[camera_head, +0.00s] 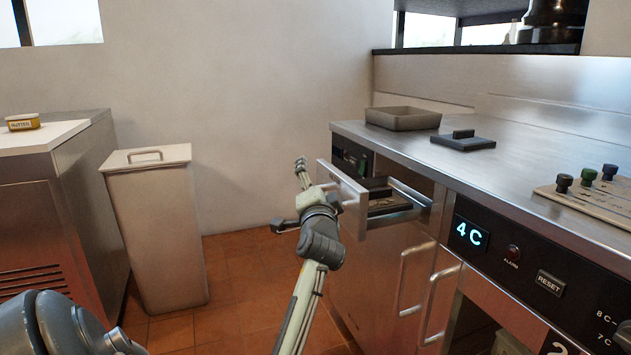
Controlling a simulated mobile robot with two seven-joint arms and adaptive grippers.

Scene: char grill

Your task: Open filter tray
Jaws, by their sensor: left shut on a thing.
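The filter tray (352,187) is a steel drawer below the left end of the counter. It stands pulled out from the unit, and its open top shows dark contents inside. My left gripper (328,194) is at the outer face of the drawer front, shut on its handle. The handle and the fingertips are mostly hidden by my wrist and too small to make out clearly. My right gripper is not in view.
A steel counter (450,165) holds a shallow pan (403,117) and a dark flat press (462,140). A tall lidded bin (155,235) stands left, beside a cabinet (55,200). Tiled floor (235,270) is clear between the bin and the drawer unit.

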